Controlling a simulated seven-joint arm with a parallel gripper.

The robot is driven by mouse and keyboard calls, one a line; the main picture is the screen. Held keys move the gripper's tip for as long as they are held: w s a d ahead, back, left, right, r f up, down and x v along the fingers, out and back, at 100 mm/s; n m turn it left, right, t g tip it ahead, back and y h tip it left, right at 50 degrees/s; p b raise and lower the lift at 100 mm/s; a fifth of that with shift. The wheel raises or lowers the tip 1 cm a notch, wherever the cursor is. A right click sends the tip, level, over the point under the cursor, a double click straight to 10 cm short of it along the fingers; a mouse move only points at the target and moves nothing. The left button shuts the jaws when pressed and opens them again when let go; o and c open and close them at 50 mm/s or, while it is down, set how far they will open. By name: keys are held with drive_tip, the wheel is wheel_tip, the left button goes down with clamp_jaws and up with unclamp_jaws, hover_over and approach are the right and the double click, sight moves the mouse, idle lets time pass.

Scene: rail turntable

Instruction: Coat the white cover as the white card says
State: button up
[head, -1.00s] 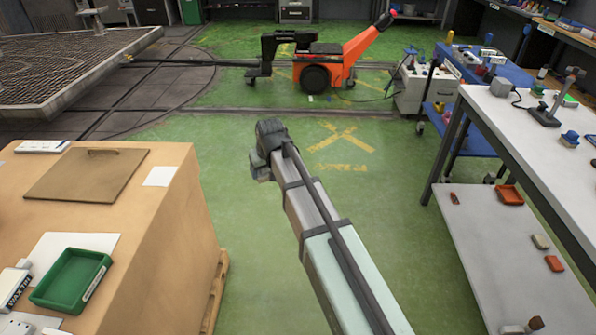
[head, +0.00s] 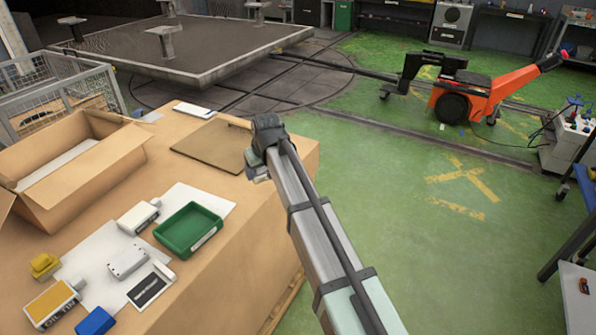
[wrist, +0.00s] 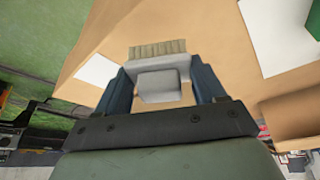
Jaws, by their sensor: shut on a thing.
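My gripper (wrist: 160,82) is shut on a pale grey brush (wrist: 158,87) with tan bristles. In the head view my gripper (head: 257,172) hangs beside the box-top's right edge. A small off-white cover-like block (head: 128,261) lies on a white sheet (head: 95,262) at the front left. Beside it lies a card with a black face and pale border (head: 149,287); its writing is unreadable. I cannot tell which piece is the task's white card.
A green tray (head: 187,230) sits right of the white tin. A brown board (head: 212,145) lies near my gripper. An open carton (head: 70,170) stands at left; blue (head: 96,321) and yellow (head: 45,265) blocks lie in front.

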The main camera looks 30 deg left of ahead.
drive_tip(key=s+a+r+n+g, duration=0.1)
drive_tip(key=s+a+r+n, duration=0.2)
drive_tip(key=s+a, duration=1.2)
drive_tip(key=r+n+g, duration=0.1)
drive_tip(key=r+n, duration=0.1)
drive_tip(key=n, duration=0.1)
hover_over(135, 213)
drive_tip(key=d, duration=0.1)
drive_tip(key=shift+y, duration=0.3)
drive_tip(key=shift+s+d+f, duration=0.1)
drive_tip(key=shift+f, duration=1.4)
drive_tip(key=shift+d+f, duration=0.1)
drive_tip(key=shift+f, duration=1.35)
drive_tip(key=shift+f, duration=0.55)
drive_tip(key=shift+r, duration=0.15)
wheel_tip(135, 213, up, 7)
